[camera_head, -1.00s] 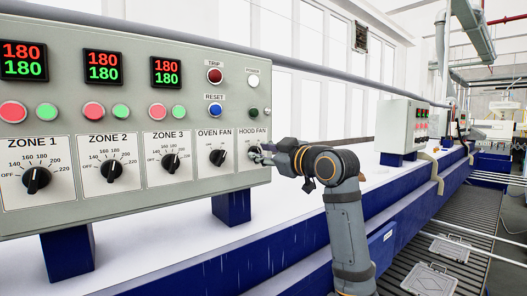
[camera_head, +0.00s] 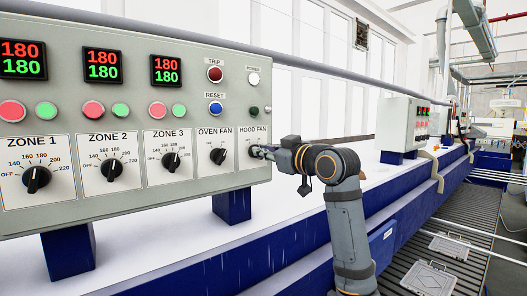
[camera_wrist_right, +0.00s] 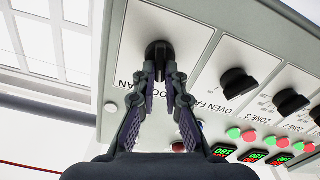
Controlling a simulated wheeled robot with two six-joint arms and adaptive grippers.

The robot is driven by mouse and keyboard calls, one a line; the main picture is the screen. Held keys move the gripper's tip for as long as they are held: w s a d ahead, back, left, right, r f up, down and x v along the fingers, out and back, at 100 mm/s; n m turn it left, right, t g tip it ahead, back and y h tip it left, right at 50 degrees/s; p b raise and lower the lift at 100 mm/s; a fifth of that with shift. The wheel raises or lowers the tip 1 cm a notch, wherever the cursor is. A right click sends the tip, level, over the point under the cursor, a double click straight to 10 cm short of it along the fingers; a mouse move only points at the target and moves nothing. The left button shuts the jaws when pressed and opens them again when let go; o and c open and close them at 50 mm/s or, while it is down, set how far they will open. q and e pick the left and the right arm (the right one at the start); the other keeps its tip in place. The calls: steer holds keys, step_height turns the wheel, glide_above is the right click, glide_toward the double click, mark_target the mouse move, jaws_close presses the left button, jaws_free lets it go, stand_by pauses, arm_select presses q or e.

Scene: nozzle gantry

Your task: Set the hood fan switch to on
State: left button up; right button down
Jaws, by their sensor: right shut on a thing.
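The hood fan switch (camera_wrist_right: 158,50) is a black rotary knob on a white plate, at the right end of the grey control panel (camera_head: 130,195). Its plate, labelled HOOD FAN (camera_head: 252,131), shows in the head view. My right gripper (camera_head: 260,151) reaches the knob from the right and hides part of it. In the right wrist view my right gripper (camera_wrist_right: 160,72) has its two fingertips closed in on the knob's sides. The switch's exact pointer position is hidden by the fingers. My left gripper is in no view.
The oven fan knob (camera_head: 218,156) sits just left of the hood fan plate. A green button (camera_head: 253,112) and a blue reset button (camera_head: 215,108) are above. More zone knobs lie further left.

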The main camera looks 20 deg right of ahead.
steer(key=shift+w+d+f+m+p, duration=0.1)
steer(key=shift+m+p, duration=0.05)
steer(key=shift+m, duration=1.4)
steer(key=shift+d+r+m+p, duration=0.1)
steer(key=shift+m+p, duration=0.05)
steer(key=shift+m, duration=1.35)
steer(key=shift+w+d+f+m+p, duration=0.1)
steer(key=shift+m+p, duration=0.05)
steer(key=shift+m, duration=1.4)
steer(key=c, duration=1.5)
jaws_free()
steer(key=shift+s, duration=0.1)
steer(key=shift+o, duration=0.4)
steer(key=shift+d, duration=0.1)
